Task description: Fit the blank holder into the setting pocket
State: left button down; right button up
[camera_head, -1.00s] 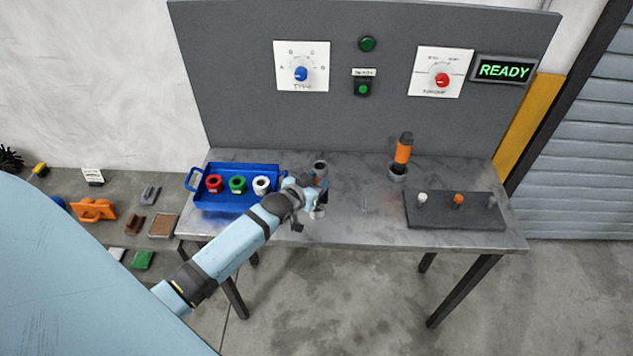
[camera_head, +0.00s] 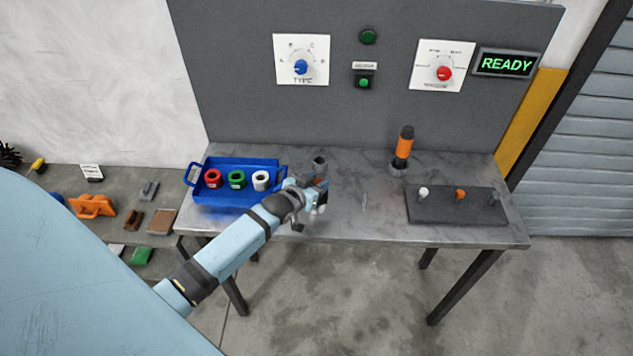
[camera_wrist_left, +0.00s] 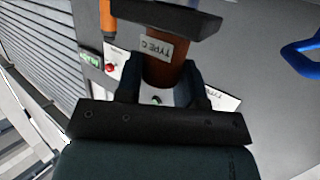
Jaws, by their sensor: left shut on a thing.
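My left gripper (camera_head: 312,198) is shut on a brown-orange cylinder (camera_wrist_left: 160,72) marked "TYPE C", which I take for the blank holder. In the left wrist view the cylinder sits between the two fingers, with a wide dark piece (camera_wrist_left: 165,18) at its far end. In the head view only a small brown part of it (camera_head: 322,182) shows past the gripper. A dark grey, round, hollow-topped piece (camera_head: 320,163) stands right behind the gripper; I cannot tell whether it is the setting pocket or touches the held cylinder. My right gripper is not in view.
A blue tray (camera_head: 213,203) with red, green and white rings is close left of the gripper. An orange driver (camera_head: 404,148) stands upright in a grey socket to the right. A dark rack (camera_head: 455,212) with small pegs is at the right. The table middle is clear.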

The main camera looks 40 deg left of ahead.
pick_arm(q)
jog(key=shift+f+b, duration=0.5)
jog(key=shift+f, duration=0.45)
jog(key=c, duration=0.7)
grip_release()
jog(key=shift+o, duration=0.2)
jog(key=b+v, duration=0.1)
jog(key=v, duration=1.3)
jog(key=shift+b, duration=0.3)
jog(key=shift+w, duration=0.1)
jog(key=s+d+f+m+g+h, duration=0.1)
jog(key=s+d+f, duration=0.4)
jog(key=d, duration=0.3)
jog(key=s+d+f+m+g+h, duration=0.1)
jog(key=s+d+f+g, duration=0.1)
jog(key=s+d+f, duration=0.3)
jog(key=s+d, duration=0.3)
jog(key=d, duration=0.1)
jog(key=shift+s+d+f+m+g+h, duration=0.25)
jog(key=shift+d+f+m+g+h, duration=0.05)
jog(key=shift+f, duration=0.1)
